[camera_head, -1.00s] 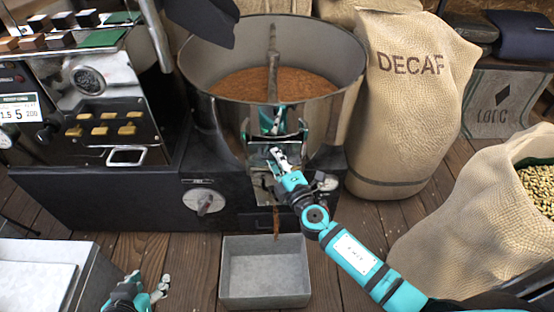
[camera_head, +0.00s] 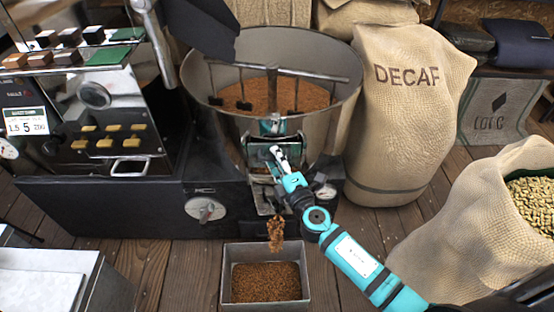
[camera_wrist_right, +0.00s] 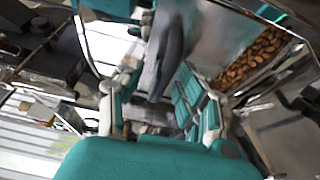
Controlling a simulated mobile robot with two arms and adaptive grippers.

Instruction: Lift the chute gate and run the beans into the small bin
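The roaster's round cooling pan (camera_head: 345,75) holds brown beans, and the chute gate (camera_head: 260,155) is at its front. My right gripper (camera_head: 280,158) is at the gate. In the right wrist view my right gripper's fingers (camera_wrist_right: 160,100) close around a dark handle (camera_wrist_right: 168,55), with brown beans (camera_wrist_right: 250,58) showing beyond. A stream of beans (camera_head: 275,230) falls from the chute into the small grey bin (camera_head: 264,305) below. Brown beans (camera_head: 265,282) cover the bin's floor below the rim. My left gripper is out of view.
A DECAF sack (camera_head: 405,130) stands right of the pan. An open sack of pale beans (camera_head: 450,225) is at the right. A light-topped box (camera_head: 45,280) is at the lower left. Wooden floor (camera_head: 185,265) is clear left of the bin.

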